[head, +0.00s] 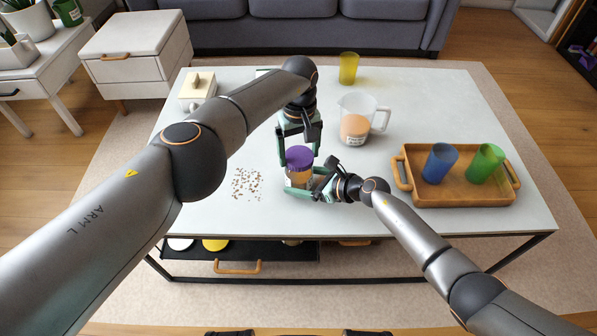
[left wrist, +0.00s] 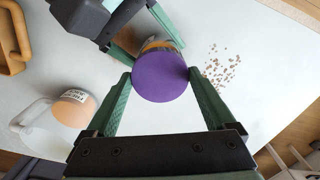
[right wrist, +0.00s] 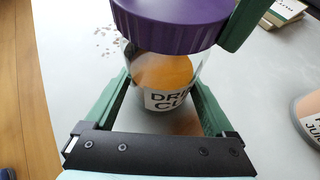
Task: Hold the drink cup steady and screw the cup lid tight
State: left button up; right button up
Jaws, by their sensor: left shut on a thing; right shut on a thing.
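The drink cup (head: 297,179) stands upright on the white table, clear with an orange-brown content; its printed label shows in the right wrist view (right wrist: 168,98). The purple cup lid (head: 299,154) sits on top of the cup; it also shows in the left wrist view (left wrist: 160,77) and the right wrist view (right wrist: 170,24). My left gripper (head: 298,158) reaches down from above, its green fingers shut on opposite sides of the lid. My right gripper (head: 312,186) comes in low from the right, shut around the cup's body. Whether the lid is fully seated cannot be told.
Small brown crumbs (head: 247,184) lie left of the cup. A clear pitcher (head: 362,116) stands behind right. A wooden tray (head: 459,192) with a blue cup (head: 439,163) and a green cup (head: 485,164) is at right. A yellow cup (head: 348,68) stands at the back.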

pick_arm(q)
jog(key=o, duration=1.5)
jog(key=shift+m, duration=0.3)
jog(key=shift+r, duration=0.1)
jog(key=shift+r, duration=2.95)
notch_tip(320, 180, up, 12)
pick_arm(e)
jog(key=o, duration=1.2)
jog(key=shift+o, duration=0.2)
jog(key=shift+d, duration=0.1)
